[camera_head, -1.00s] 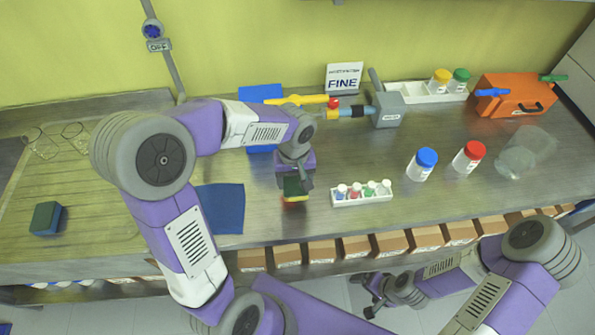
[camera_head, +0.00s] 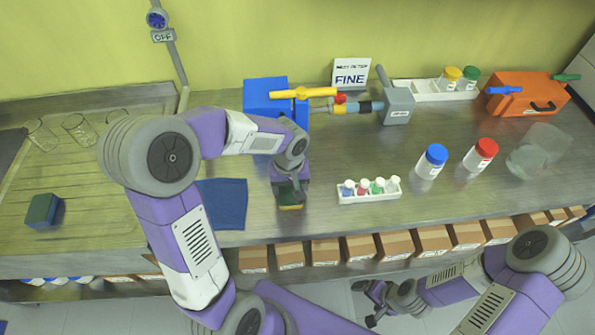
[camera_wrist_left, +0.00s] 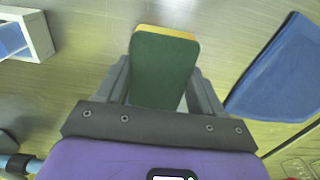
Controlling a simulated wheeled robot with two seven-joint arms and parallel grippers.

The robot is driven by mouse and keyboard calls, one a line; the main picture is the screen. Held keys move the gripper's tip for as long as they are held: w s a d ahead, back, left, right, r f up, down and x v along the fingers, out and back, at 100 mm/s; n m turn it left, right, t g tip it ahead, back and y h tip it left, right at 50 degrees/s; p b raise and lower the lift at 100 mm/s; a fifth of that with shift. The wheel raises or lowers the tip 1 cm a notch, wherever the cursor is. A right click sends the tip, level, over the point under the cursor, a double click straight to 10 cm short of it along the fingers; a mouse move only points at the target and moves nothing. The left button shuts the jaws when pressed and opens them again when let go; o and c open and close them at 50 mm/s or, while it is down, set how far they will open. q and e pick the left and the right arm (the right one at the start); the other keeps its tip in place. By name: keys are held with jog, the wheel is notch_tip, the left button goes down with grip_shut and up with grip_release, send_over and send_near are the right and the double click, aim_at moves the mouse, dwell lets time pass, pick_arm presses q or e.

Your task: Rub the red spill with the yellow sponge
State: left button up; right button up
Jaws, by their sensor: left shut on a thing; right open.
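The yellow sponge (camera_head: 290,207) has a dark green top layer and a yellow underside. It also shows in the left wrist view (camera_wrist_left: 163,70), with its yellow edge at the far end. My left gripper (camera_head: 289,190) is shut on it, low over the bench near the front edge, right of a blue cloth. I cannot tell whether the sponge touches the bench. I make out no red spill in either view; the sponge and gripper hide the bench under them. My right gripper (camera_head: 368,303) is open and empty, low in front of the bench.
A white rack of small vials (camera_head: 370,196) stands just right of the sponge. The blue cloth (camera_head: 222,203) lies to its left. A green-blue block (camera_head: 43,210) lies far left. Blue-capped (camera_head: 432,162) and red-capped (camera_head: 481,155) jars stand to the right. Boxes line the bench front.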

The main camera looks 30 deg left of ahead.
pick_arm(q)
jog(key=shift+s+a, duration=0.4)
jog(key=shift+a, duration=0.3)
jog(key=w+d, duration=0.2)
jog(key=d, duration=0.1)
jog(key=shift+r+b, duration=0.1)
jog(key=shift+b, duration=0.2)
jog(key=shift+w+d, duration=0.1)
jog(key=shift+d, duration=0.2)
jog(key=shift+w+d+r+p, duration=0.1)
jog(key=shift+w+r+p, duration=0.1)
jog(key=shift+r+p, duration=0.7)
jog(key=shift+s+r+p, duration=0.25)
jog(key=shift+r+p, duration=0.1)
jog(key=shift+r, duration=0.6)
jog(key=shift+w+r+p, duration=0.1)
jog(key=shift+r+p, duration=1.5)
jog(key=shift+r, duration=0.55)
pick_arm(e)
jog(key=r, duration=0.2)
jog(key=w+r, duration=0.1)
jog(key=r, duration=0.2)
jog(key=shift+r, duration=0.15)
pick_arm(q)
jog(key=shift+f, duration=0.1)
